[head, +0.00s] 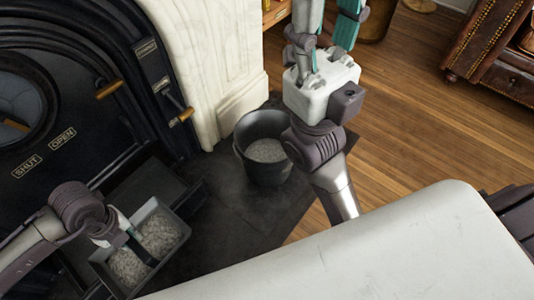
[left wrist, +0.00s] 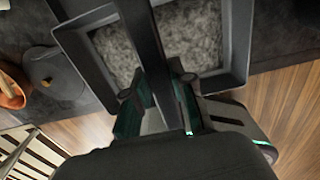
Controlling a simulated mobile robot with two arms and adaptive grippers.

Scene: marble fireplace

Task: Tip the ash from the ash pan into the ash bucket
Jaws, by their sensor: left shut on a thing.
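The ash pan (head: 176,214) is a dark rectangular tray in front of the stove at the lower left of the head view. Grey ash (head: 158,232) lies in it on both sides of a dark bar handle; the pan also fills the top of the left wrist view (left wrist: 238,40). My left gripper (head: 132,240) is shut on this bar. The pan looks about level; I cannot tell whether it touches the hearth. The ash bucket (head: 243,160) stands upright to the right, with grey ash inside. My right gripper (head: 334,22) is open and empty, its fingertips at the top edge.
The black stove (head: 75,130) and white marble surround (head: 215,70) border the left. Dark hearth (head: 225,215) lies between pan and bucket. My right arm passes close to the bucket's right side. A round dark lid (left wrist: 55,75) and an orange pot (left wrist: 10,95) show in the left wrist view.

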